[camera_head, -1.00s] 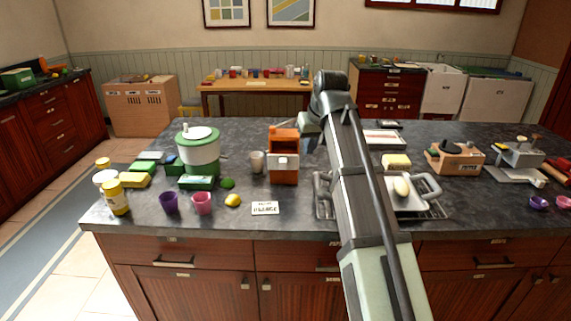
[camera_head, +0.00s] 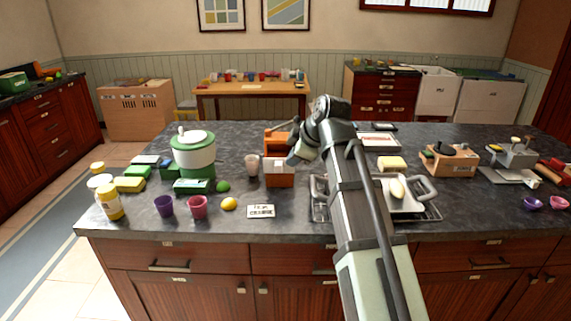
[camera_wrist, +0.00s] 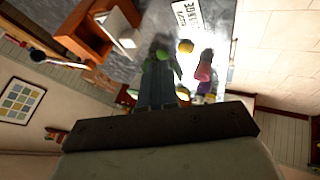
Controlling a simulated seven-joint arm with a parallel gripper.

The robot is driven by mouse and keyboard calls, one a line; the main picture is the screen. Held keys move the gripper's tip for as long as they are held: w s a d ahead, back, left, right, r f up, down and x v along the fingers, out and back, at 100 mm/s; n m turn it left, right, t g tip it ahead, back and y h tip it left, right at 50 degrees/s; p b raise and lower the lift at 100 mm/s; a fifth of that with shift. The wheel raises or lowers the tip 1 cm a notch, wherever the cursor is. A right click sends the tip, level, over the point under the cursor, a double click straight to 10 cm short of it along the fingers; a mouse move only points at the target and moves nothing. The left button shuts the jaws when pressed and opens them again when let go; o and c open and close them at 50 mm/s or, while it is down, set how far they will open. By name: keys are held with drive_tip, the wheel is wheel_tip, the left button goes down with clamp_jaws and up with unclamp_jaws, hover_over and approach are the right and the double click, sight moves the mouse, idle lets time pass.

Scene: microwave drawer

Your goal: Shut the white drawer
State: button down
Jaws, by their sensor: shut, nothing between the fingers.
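The white drawer (camera_head: 277,165) is set in a small orange-brown cabinet (camera_head: 281,181) on the dark counter. In the wrist view the drawer (camera_wrist: 118,24) juts out from the cabinet (camera_wrist: 84,38), with a small light handle at its front. My gripper (camera_head: 293,159) is at the drawer's right side in the head view, partly covering the cabinet. In the wrist view my gripper (camera_wrist: 163,76) is shut with nothing in it, pointing up the picture, with the drawer to its upper left. I cannot tell whether it touches the drawer.
A yellow lemon (camera_head: 229,204), a label card (camera_head: 261,211) and pink cup (camera_head: 198,207) lie in front. A metal tray (camera_head: 408,197) sits to the right, under my arm.

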sight(279, 163)
drive_tip(key=w+a+f, duration=0.3)
drive_tip(key=w+f, duration=0.4)
drive_tip(key=w, duration=0.1)
drive_tip(key=shift+w+a+f, duration=0.25)
drive_tip(key=shift+a+f, duration=0.05)
drive_tip(key=shift+f, duration=0.1)
idle(0.3)
drive_tip(key=w, duration=1)
drive_tip(key=shift+w, duration=0.15)
drive_tip(key=shift+r, duration=0.1)
